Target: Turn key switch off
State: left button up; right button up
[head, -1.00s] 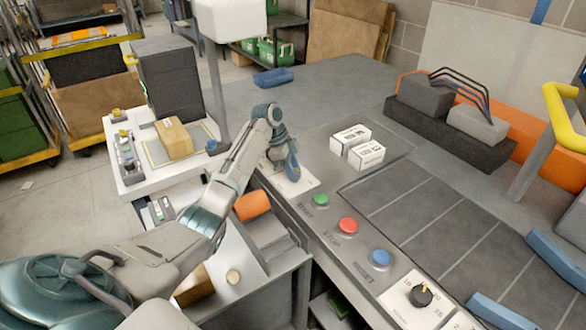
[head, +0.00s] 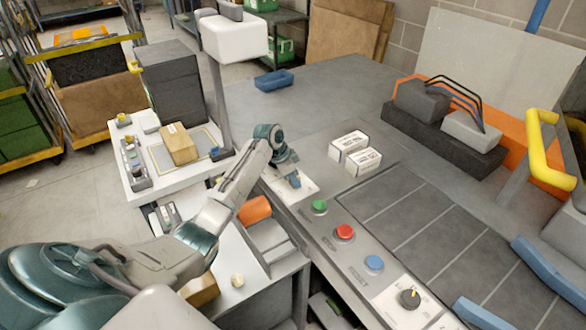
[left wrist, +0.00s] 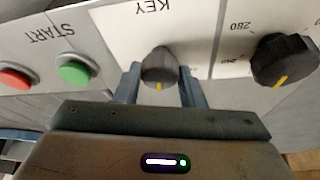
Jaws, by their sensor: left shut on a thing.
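The key switch (left wrist: 160,64) is a dark round knob with a yellow mark on a white plate lettered KEY, which looks upside down in the left wrist view. Its yellow mark points down toward my palm in that view. My left gripper (left wrist: 160,80) has one finger on each side of the knob and is shut on it. In the head view, my left gripper (head: 294,180) reaches down to the white key plate (head: 308,188) at the console's edge; the knob is hidden there by the fingers. My right gripper is not in view.
A green START button (head: 319,206), a red button (head: 344,232) and a blue button (head: 374,263) line the console edge. A black dial (left wrist: 284,60) sits beside the key plate. Two white boxes (head: 363,161) stand behind the buttons.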

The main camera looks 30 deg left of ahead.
pick_arm(q)
jog(key=n+p, duration=0.2)
jog(key=n+y+p, duration=0.1)
jog(key=n+p, duration=0.1)
jog(key=n+t+y+p, duration=0.1)
jog(key=n+p, duration=0.1)
jog(key=shift+d+r+n+p, duration=0.2)
jog(key=shift+r+n+p, duration=0.1)
jog(key=shift+p, duration=0.05)
jog(key=n+y+p, duration=0.1)
jog(key=n+p, duration=0.1)
jog(key=n, duration=0.1)
jog(key=shift+d+f+y, duration=0.1)
jog(key=shift+y, duration=0.2)
jog(key=shift+f+n+y+p, duration=0.1)
jog(key=shift+n+y+p, duration=0.3)
jog(key=shift+n+p, duration=0.55)
jog(key=shift+n, duration=0.25)
jog(key=o, duration=1)
jog(key=shift+f+g, duration=0.1)
jog(key=shift+g, duration=0.2)
